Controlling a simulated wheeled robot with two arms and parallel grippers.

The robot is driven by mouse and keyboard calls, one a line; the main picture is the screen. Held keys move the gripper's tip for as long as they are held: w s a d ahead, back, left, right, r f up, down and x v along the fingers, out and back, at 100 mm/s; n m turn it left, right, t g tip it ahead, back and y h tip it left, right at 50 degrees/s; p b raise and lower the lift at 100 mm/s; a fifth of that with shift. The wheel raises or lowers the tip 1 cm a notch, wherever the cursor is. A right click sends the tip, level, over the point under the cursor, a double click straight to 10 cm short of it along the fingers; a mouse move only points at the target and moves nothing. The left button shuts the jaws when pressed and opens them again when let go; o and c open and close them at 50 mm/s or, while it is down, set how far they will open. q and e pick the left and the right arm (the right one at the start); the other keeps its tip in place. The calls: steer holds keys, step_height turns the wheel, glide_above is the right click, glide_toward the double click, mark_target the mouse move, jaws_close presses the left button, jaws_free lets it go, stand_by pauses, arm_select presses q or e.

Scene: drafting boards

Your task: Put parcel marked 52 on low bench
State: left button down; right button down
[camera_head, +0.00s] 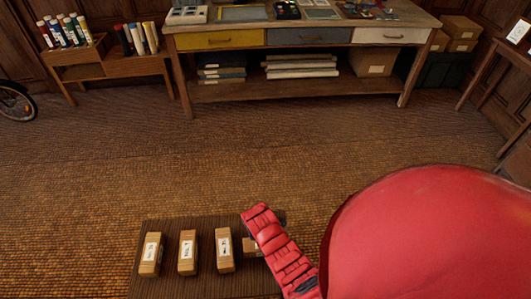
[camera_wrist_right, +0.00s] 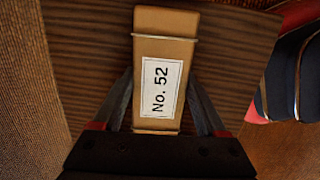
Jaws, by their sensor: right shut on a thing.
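The parcel marked No. 52 (camera_wrist_right: 165,38) is a brown box with a white label, seen close in the right wrist view. My right gripper (camera_wrist_right: 160,82) is shut on it, one finger on each side. Dark wood lies below the parcel; I cannot tell whether they touch. In the head view the parcel (camera_head: 249,247) is mostly covered by my red right arm, at the right end of a row of parcels on a dark wooden top (camera_head: 203,285). I cannot tell whether that top is the low bench. My left gripper is out of view.
Three other labelled parcels (camera_head: 151,254) (camera_head: 187,252) (camera_head: 224,250) stand left of it. A long drawer workbench (camera_head: 290,93) stands at the back, with a rack of coloured rolls (camera_head: 133,66) to its left and a side table (camera_head: 503,60) at right. The carpet between is clear.

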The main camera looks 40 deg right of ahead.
jaws_free()
